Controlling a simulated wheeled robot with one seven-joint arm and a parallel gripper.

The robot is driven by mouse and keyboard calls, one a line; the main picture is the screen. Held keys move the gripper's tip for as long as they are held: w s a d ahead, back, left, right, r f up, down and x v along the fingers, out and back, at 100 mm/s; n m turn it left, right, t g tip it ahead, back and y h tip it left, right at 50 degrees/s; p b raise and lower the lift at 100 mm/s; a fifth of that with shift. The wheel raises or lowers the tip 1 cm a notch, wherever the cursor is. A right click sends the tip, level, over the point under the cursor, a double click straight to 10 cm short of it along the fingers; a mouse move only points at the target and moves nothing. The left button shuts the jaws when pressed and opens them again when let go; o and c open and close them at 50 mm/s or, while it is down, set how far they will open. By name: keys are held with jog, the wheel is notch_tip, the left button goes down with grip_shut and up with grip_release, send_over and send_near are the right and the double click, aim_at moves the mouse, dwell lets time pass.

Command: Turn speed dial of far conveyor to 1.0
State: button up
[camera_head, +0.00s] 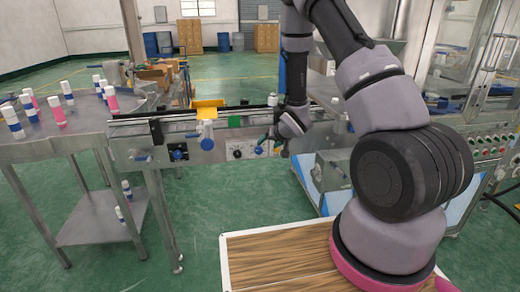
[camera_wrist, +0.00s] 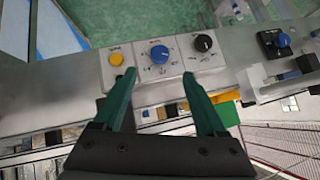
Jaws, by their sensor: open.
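The far conveyor (camera_head: 220,125) runs across the middle of the head view, with a control panel on its near side. In the wrist view the panel holds a blue dial (camera_wrist: 160,54) with printed marks around it and a black dial (camera_wrist: 204,43) to its right. The labels are too small to read, so I cannot tell the setting. My gripper (camera_wrist: 159,75) is open and empty. Its green fingers straddle the blue dial's line in the picture, with no visible contact. In the head view my gripper (camera_head: 268,141) is beside the panel and partly hides it.
A yellow button (camera_wrist: 116,60) is left of the blue dial in the wrist view. A blue knob on a black mount (camera_wrist: 283,40) is farther right. Green floor in front is clear.

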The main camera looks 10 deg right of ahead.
aim_at(259, 151)
jog(key=x, duration=1)
grip_shut()
